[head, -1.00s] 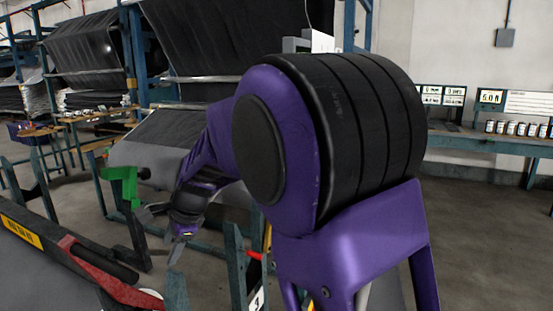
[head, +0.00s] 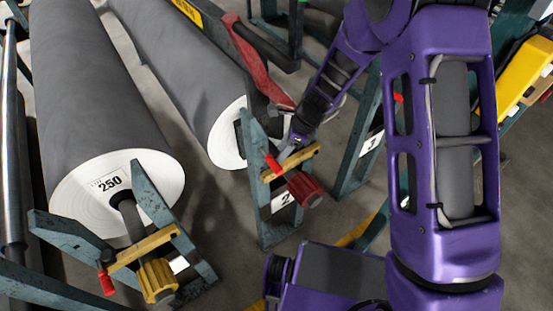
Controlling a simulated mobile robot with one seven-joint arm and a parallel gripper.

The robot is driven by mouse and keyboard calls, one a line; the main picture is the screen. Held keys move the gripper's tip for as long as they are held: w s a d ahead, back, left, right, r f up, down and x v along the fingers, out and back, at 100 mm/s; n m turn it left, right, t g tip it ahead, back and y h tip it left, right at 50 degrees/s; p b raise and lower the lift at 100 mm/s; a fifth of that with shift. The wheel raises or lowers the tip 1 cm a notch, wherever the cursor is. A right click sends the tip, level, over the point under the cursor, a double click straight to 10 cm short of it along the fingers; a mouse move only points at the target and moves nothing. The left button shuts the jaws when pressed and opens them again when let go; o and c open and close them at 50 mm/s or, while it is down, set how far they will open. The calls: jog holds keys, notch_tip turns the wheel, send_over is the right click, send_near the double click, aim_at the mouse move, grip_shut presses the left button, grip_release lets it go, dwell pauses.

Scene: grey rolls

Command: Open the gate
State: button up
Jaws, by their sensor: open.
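A yellow bar (head: 300,160), which looks like a gate, lies across the top of the blue-green stand marked 2 (head: 262,205). A red handle (head: 272,165) sits at its left end. My gripper (head: 284,152) is open, with its fingertips right at the bar near the red handle. I cannot tell whether they touch it. A similar yellow bar (head: 147,247) with a red handle (head: 107,283) crosses the nearer left stand, in front of the roll labelled 250 (head: 95,120). My arm hides part of the right side.
A second grey roll (head: 185,75) lies behind stand 2, with a red lever arm (head: 250,50) beside it. A dark red knob (head: 304,188) sticks out below the bar. Another blue-green stand (head: 358,150) is to the right. Grey floor shows between the stands.

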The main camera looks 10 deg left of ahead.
jog(key=shift+x, duration=2.2)
jog(key=shift+c, duration=0.3)
grip_shut()
